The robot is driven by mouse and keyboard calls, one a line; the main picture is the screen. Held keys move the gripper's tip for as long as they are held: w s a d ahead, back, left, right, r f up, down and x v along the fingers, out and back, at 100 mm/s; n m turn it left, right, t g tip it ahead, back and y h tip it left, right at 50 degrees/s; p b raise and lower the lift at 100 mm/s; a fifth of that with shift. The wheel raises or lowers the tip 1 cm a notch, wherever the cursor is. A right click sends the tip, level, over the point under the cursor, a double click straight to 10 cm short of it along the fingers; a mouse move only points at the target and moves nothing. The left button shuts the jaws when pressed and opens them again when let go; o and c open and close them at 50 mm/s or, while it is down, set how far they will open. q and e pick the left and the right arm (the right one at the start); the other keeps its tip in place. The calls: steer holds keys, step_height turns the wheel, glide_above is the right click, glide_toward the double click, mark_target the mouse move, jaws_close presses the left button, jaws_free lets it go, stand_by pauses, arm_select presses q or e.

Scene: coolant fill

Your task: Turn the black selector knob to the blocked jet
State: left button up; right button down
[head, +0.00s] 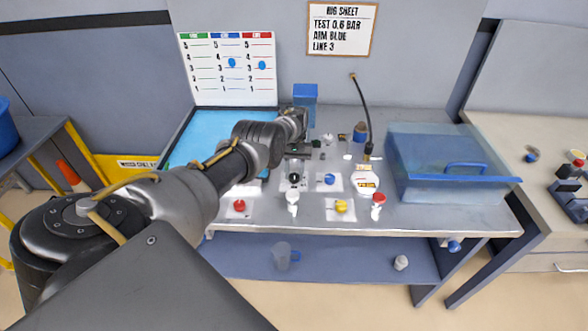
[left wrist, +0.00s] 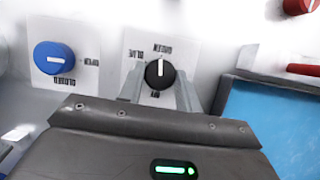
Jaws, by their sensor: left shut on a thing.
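The black selector knob (left wrist: 159,73) sits on a white plate with printed labels, GREEN and BLUE among them. Its white pointer line points up in the left wrist view, toward the GREEN side. My left gripper (left wrist: 160,92) has one finger on each side of the knob and is shut on it. In the head view, my left gripper (head: 297,160) reaches down over the bench at the knob (head: 294,177), partly hiding it. My right gripper is not in view. I cannot tell which jet is blocked.
A blue knob (head: 329,179) marked OPEN and CLOSED is beside the black one. Red (head: 239,205) and yellow (head: 341,207) knobs are nearer. A clear blue tank (head: 445,180) stands right, a blue tray (head: 190,148) left. The rig sheet (head: 341,30) reads "AIM BLUE, LINE 3".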

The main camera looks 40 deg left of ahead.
arm_select(q)
steer(key=shift+d+m+y, duration=0.1)
steer(key=shift+m+y, duration=0.2)
steer(key=shift+m, duration=0.5)
steer(key=shift+g, duration=0.3)
steer(key=o, duration=1)
steer(key=shift+r, duration=0.15)
